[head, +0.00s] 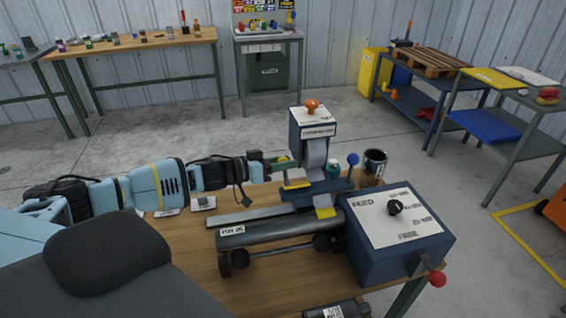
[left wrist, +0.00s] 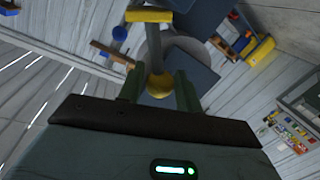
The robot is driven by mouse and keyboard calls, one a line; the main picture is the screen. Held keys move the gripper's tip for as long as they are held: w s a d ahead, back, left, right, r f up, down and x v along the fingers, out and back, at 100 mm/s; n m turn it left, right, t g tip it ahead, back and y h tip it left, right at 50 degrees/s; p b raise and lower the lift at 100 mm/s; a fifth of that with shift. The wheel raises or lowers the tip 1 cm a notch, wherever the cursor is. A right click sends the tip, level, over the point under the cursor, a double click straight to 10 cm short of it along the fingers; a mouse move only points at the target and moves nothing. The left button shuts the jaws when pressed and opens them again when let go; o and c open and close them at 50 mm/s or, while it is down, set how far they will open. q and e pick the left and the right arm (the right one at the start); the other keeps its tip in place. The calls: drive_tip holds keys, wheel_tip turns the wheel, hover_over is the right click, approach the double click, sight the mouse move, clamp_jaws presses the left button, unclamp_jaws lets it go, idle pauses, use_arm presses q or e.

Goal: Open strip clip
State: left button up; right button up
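A dark blue strip machine (head: 314,127) with an orange knob on top and a pale roll stands on the wooden bench. At its left is a small yellow-edged piece, perhaps the strip clip (head: 297,184); a yellow bar (left wrist: 149,15) shows at the top of the left wrist view. My left gripper (head: 280,163) reaches in from the left to a yellow ball knob (left wrist: 160,86). In the left wrist view the knob sits between the green fingers (left wrist: 160,80) with no clear gap on either side. My right gripper is not in view.
A blue FEED box (head: 400,240) with a black dial and a red side knob stands at the right. A grey labelled cylinder (head: 280,232) lies on the bench (head: 185,243) before the machine.

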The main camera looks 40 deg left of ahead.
use_arm(q)
drive_tip(key=shift+o, duration=1.2)
drive_tip(key=shift+s+a, duration=0.35)
drive_tip(key=shift+s, duration=0.25)
drive_tip(key=shift+v, duration=3.25)
